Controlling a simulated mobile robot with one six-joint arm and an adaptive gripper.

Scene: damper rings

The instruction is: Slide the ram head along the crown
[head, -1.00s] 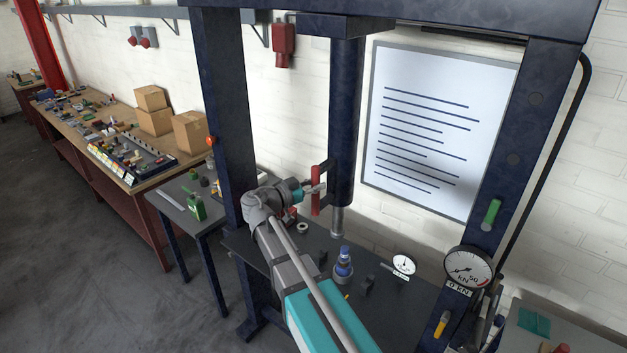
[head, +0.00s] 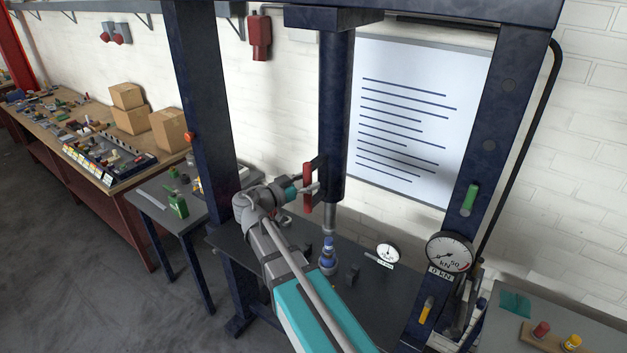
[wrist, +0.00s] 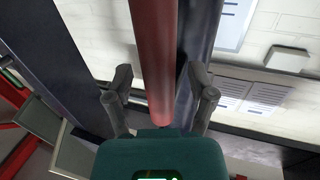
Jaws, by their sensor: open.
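The ram head is a dark blue cylinder (head: 336,110) hanging under the crown (head: 420,8), with a slim grey rod (head: 330,217) at its lower end. A red upright bar handle (head: 307,188) is fixed to its left side by dark brackets. My gripper (head: 310,189) is at this handle. In the wrist view the handle (wrist: 153,60) runs between the two open fingers of my gripper (wrist: 161,95); I cannot tell if either touches it. The rod's tip appears in line above a blue-and-grey stack (head: 328,257) on the press table (head: 300,235); the gap is hard to judge.
Dark posts stand left (head: 205,110) and right (head: 475,170) of the ram. A small dial (head: 388,253) and dark blocks (head: 352,276) are on the press table. A force gauge (head: 450,252) is on the right post. Side benches stand left and right.

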